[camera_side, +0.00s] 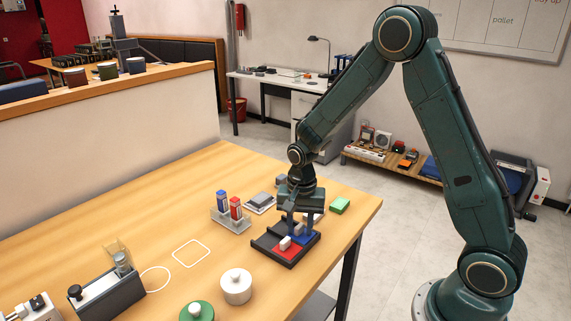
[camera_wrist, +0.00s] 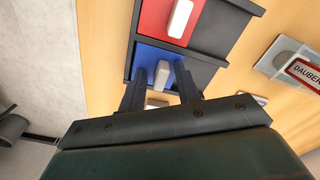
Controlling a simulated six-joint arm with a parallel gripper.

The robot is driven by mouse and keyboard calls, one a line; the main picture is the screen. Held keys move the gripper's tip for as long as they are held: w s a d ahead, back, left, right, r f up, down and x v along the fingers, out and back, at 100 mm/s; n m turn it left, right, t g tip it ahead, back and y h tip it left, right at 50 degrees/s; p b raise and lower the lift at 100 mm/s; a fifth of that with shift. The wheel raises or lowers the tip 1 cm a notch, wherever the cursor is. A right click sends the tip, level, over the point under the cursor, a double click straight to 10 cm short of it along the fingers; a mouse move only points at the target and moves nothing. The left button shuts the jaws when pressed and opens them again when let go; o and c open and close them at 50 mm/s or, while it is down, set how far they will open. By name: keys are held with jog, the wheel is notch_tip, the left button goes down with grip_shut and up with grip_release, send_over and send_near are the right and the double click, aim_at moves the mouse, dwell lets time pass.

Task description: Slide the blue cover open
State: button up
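The blue cover (camera_wrist: 148,58) lies in a dark tray (camera_wrist: 222,74) and bears a white handle (camera_wrist: 161,75). In the side view the blue cover (camera_side: 308,238) is partly hidden by my gripper (camera_side: 298,228). In the wrist view the two fingers of my gripper (camera_wrist: 160,80) stand apart, one on each side of the white handle, with a visible gap at each side. My gripper is open and points down at the tray. Whether the fingertips touch the cover is not clear.
A red cover (camera_side: 291,254) with its own white handle lies beside the blue one in the tray. A green block (camera_side: 340,205) lies to the right, near the table's edge.

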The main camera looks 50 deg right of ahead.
aim_at(285, 230)
jog(key=shift+s+a+f, duration=0.1)
jog(key=shift+s+f, duration=0.1)
jog(key=shift+f, duration=0.1)
jog(key=shift+c, duration=0.2)
jog(key=shift+w+a, duration=0.1)
jog(key=shift+w, duration=2.5)
jog(key=shift+c, duration=0.4)
jog(key=o, duration=0.7)
jog(key=shift+d+r, duration=0.2)
jog(key=shift+r, duration=0.3)
jog(key=shift+w+r, duration=0.15)
jog(key=shift+r, duration=3)
